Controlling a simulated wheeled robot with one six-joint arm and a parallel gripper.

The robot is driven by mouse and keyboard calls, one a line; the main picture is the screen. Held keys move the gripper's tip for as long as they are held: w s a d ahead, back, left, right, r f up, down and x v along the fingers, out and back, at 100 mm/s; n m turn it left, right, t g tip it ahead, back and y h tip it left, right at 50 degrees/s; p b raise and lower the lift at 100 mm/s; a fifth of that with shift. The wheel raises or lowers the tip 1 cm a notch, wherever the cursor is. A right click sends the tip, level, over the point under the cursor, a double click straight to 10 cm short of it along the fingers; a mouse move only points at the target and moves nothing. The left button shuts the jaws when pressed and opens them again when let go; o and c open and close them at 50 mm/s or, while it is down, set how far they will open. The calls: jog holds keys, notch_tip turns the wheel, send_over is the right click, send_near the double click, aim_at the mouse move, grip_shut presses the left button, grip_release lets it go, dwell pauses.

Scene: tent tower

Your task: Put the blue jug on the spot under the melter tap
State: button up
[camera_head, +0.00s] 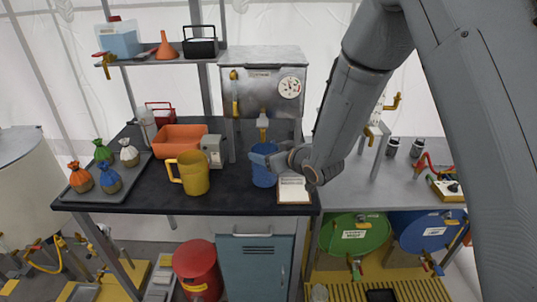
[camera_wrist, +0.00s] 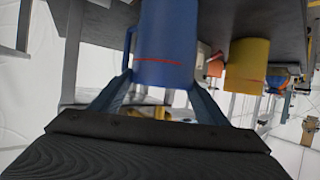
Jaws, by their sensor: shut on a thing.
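The blue jug (camera_head: 263,170) is upright at the dark bench's front right, below the melter tap (camera_head: 263,128) in the head view. My gripper (camera_head: 272,160) reaches in from the right and is shut on the jug. In the wrist view the jug (camera_wrist: 166,45) fills the space between the fingers (camera_wrist: 163,80); a red line and its handle show. The melter (camera_head: 262,85) is a steel box with a round dial, raised above the bench. The spot under the tap cannot be made out behind the jug. I cannot tell if the jug touches the bench.
A yellow jug (camera_head: 194,172) stands left of the blue jug, also in the wrist view (camera_wrist: 247,65). A grey box (camera_head: 213,150) and an orange bin (camera_head: 178,137) are behind it. A white clipboard (camera_head: 293,190) lies close on the right. Tied bags on a tray (camera_head: 108,189) are far left.

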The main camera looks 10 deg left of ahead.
jog(key=shift+s+a+f, duration=0.2)
jog(key=shift+s+a, duration=0.05)
jog(key=shift+a, duration=0.05)
jog(key=o, duration=1.5)
jog(key=shift+r, duration=0.1)
